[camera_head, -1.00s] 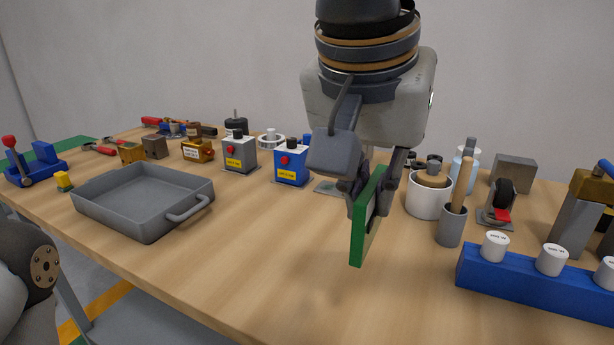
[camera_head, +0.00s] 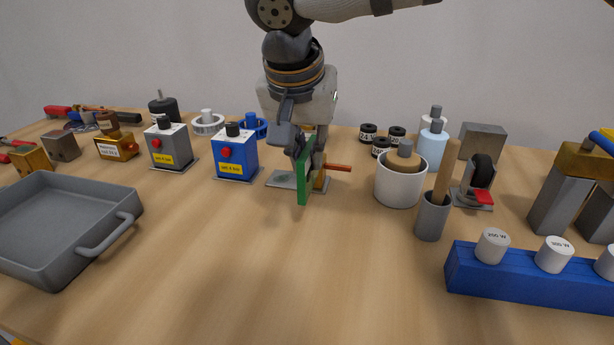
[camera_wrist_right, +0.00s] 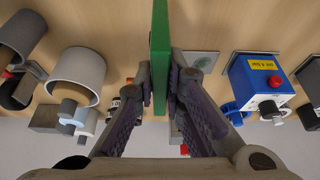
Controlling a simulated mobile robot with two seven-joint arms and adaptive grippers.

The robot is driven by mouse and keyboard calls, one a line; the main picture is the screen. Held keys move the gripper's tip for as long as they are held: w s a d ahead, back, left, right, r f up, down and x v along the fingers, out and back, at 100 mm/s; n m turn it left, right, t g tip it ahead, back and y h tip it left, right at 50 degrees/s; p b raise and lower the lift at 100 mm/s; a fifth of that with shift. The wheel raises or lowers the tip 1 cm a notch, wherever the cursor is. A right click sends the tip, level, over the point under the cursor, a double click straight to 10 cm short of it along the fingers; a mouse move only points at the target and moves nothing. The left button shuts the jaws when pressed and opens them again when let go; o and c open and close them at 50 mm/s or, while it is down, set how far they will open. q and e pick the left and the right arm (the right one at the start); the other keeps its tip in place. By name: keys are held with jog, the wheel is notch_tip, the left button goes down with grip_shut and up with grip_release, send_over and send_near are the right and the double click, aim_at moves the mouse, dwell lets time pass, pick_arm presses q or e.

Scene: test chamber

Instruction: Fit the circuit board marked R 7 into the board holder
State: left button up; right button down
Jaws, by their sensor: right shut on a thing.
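My right gripper (camera_head: 308,150) is shut on a green circuit board (camera_head: 304,182) and holds it upright, nearly edge-on to the head camera. In the wrist view the board (camera_wrist_right: 159,50) stands between the two fingers (camera_wrist_right: 160,90); no R 7 marking is readable. Behind the board is a flat grey plate (camera_head: 284,180) with a brass-coloured part and an orange-red lever (camera_head: 338,167). This may be the board holder, but the board and gripper hide much of it. The plate shows beside the board in the wrist view (camera_wrist_right: 203,60). I cannot tell whether they touch. My left gripper is out of view.
A blue box with a red button (camera_head: 236,158) stands left of the plate. A white pot (camera_head: 400,185) and a grey cup with a wooden handle (camera_head: 432,218) stand right. A grey tray (camera_head: 40,245) and a blue weight rack (camera_head: 520,283) flank clear table in front.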

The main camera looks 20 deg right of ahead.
aim_at(308, 177)
jog(key=shift+w+d+f, duration=0.25)
jog(key=shift+w+f, duration=0.45)
jog(key=shift+f, duration=0.1)
jog(key=x, duration=0.4)
jog(key=shift+s+a+f, duration=0.2)
jog(key=shift+s+a, duration=0.05)
jog(key=c, duration=1.7)
grip_release()
jog(key=shift+r, duration=0.1)
